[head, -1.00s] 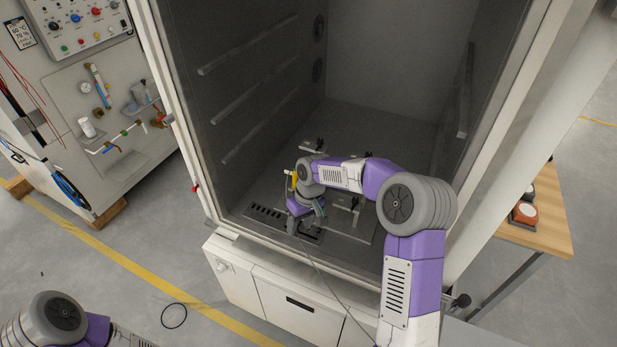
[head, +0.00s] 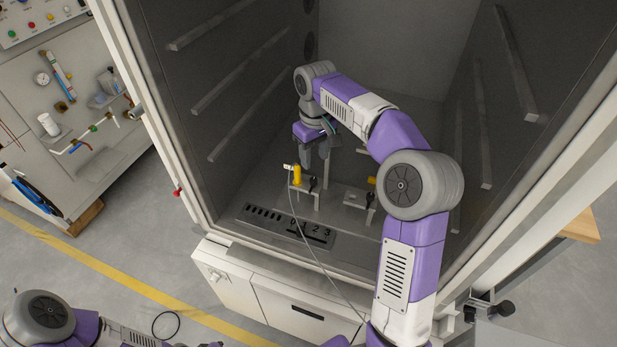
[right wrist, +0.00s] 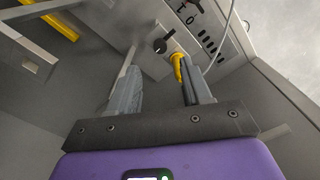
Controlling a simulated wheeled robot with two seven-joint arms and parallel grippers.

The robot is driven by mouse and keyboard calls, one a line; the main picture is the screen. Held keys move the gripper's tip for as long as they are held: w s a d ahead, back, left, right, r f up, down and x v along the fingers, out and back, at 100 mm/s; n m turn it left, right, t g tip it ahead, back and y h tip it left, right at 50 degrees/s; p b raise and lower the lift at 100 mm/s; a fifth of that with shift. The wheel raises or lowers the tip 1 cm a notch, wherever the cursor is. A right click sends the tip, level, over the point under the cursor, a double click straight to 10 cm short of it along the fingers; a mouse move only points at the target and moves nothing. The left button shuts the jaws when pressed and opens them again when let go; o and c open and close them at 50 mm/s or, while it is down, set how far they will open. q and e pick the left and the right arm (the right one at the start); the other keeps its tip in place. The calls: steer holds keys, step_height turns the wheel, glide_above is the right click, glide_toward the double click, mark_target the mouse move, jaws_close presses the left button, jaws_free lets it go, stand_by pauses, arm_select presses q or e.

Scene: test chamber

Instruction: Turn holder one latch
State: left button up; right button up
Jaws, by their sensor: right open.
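A small metal holder with an upright yellow cylinder (head: 297,174) stands on the chamber floor. Its black latch (head: 313,185) is just right of the cylinder. A second holder with a black latch (head: 370,199) stands further right. I cannot read which holder is number one. My right gripper (head: 317,163) is open and empty, pointing down above and behind the left holder. In the right wrist view, its fingers (right wrist: 160,88) are apart, with the black latch (right wrist: 164,44) beyond the gap and the yellow cylinder (right wrist: 178,68) partly behind the right finger. My left arm shows only at the lower left.
A numbered slotted strip (head: 290,232) lies on the floor near the chamber's front. A thin cable (head: 312,252) runs from the yellow cylinder over the front edge. Rails (head: 232,128) line the side walls. My right forearm hides part of the chamber's right side.

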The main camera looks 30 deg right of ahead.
mark_target(314, 179)
steer(key=shift+w+f, duration=0.4)
steer(key=shift+f, duration=0.2)
arm_select(q)
steer(key=shift+w+f+b, duration=0.15)
steer(key=shift+f+b, duration=0.85)
steer(key=shift+f, duration=0.25)
arm_select(e)
steer(key=shift+s+f, duration=0.15)
steer(key=shift+f, duration=1.6)
steer(key=shift+s+f, duration=0.15)
steer(key=shift+f, duration=1.6)
steer(key=shift+c, duration=0.5)
jaws_close()
